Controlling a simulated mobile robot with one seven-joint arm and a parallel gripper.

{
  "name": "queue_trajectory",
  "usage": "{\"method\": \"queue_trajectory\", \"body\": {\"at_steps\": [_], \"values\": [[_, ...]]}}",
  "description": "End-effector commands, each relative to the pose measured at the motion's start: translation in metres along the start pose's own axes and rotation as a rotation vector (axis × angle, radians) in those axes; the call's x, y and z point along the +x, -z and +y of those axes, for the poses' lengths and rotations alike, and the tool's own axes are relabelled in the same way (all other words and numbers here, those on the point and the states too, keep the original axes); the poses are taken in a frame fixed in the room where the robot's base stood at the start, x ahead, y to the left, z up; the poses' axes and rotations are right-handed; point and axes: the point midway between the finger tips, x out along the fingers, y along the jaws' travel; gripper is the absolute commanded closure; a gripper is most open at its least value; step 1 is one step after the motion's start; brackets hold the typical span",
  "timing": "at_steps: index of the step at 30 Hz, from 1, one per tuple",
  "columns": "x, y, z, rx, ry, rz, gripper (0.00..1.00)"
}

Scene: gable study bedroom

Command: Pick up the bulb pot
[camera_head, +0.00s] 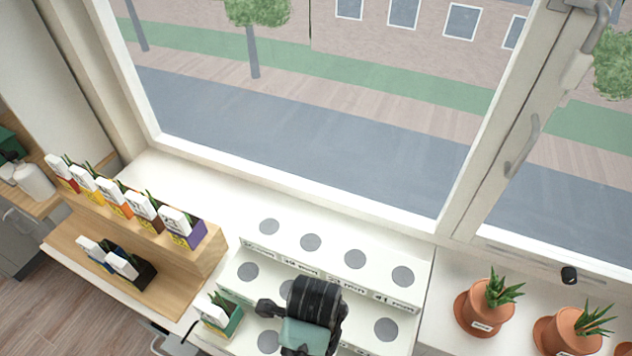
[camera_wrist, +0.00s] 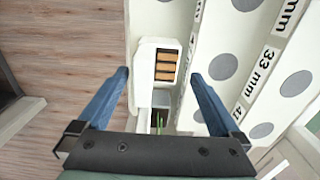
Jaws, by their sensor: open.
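A small green bulb pot (camera_head: 232,322) with a white label card and green shoots stands at the lower left, by the left end of the white stepped rack (camera_head: 262,252). In the wrist view a white card with brown bars (camera_wrist: 166,66) and a pale pot with a green shoot (camera_wrist: 160,110) show between my fingers. My gripper (camera_wrist: 160,76) is open, with one blue finger on each side of the card and pot. I cannot tell its exact height over them. In the head view my dark wrist hides part of the rack, and the fingertips are not clear.
Several labelled pots line the upper tier of a wooden stand (camera_head: 150,232); two more sit on its lower tier. The rack's visible grey discs (camera_head: 355,259) are bare. The window (camera_head: 300,140) is behind.

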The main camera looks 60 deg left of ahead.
Motion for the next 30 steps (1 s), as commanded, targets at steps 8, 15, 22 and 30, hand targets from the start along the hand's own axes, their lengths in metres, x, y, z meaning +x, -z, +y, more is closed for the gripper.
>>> {"method": "queue_trajectory", "body": {"at_steps": [8,15,22,30], "values": [[0.020,0.001,0.001,0.000,-0.002,0.000,0.00],[0.053,0.003,0.004,-0.001,-0.002,0.000,0.00],[0.067,0.003,0.003,-0.001,0.002,-0.001,0.00],[0.067,0.003,0.003,0.000,0.002,0.000,0.16]]}}
